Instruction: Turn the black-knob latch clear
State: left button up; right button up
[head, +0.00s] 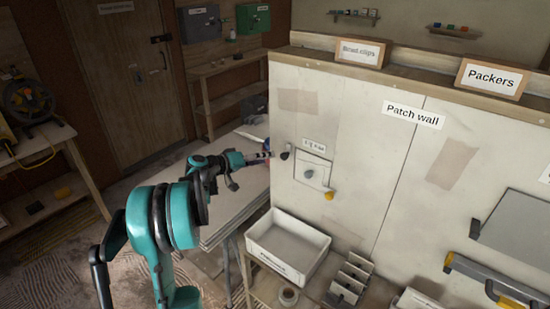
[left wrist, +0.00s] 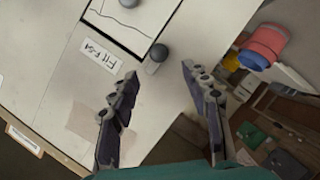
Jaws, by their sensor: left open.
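The black-knob latch (head: 285,155) sits on the patch wall, at the left edge of a small square panel (head: 312,171). In the left wrist view its dark round knob (left wrist: 159,52) stands on a short pale plate at the panel's dark border. The panel has a grey knob (head: 309,174) in its middle and a yellow knob (head: 329,195) at its lower right. My left gripper (head: 266,156) is open and empty, just left of the black knob and apart from it. In the left wrist view the knob lies beyond the gap between the fingertips (left wrist: 160,70). My right gripper is out of view.
A label (head: 314,146) is above the panel. Below stand a white bin (head: 288,246) and a small divided rack (head: 350,278). A pale table (head: 232,190) lies under my left arm. A red and blue object (left wrist: 264,46) shows beside the wall's edge.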

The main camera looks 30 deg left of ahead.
pick_arm(q)
jog(key=v, duration=0.2)
jog(key=shift+s+a, duration=0.15)
jog(key=shift+s, duration=0.1)
dwell(0.3)
jog(key=s+d+m+g+y, duration=0.1)
jog(key=s+d+g, duration=0.3)
jog(key=d, duration=0.8)
jog(key=s+d+m+g, duration=0.1)
jog(key=s+d, duration=0.4)
jog(key=d, duration=0.8)
jog(key=s+d+f+m+g+y, duration=0.1)
jog(key=s+d+f+y, duration=0.1)
jog(key=s, duration=0.7)
jog(key=s+d+f+m+y, duration=0.2)
jog(key=s+d+f, duration=0.3)
jog(key=s, duration=0.5)
jog(key=shift+d+f+g, duration=0.15)
jog(key=shift+d+g, duration=0.05)
jog(key=shift+g, duration=0.2)
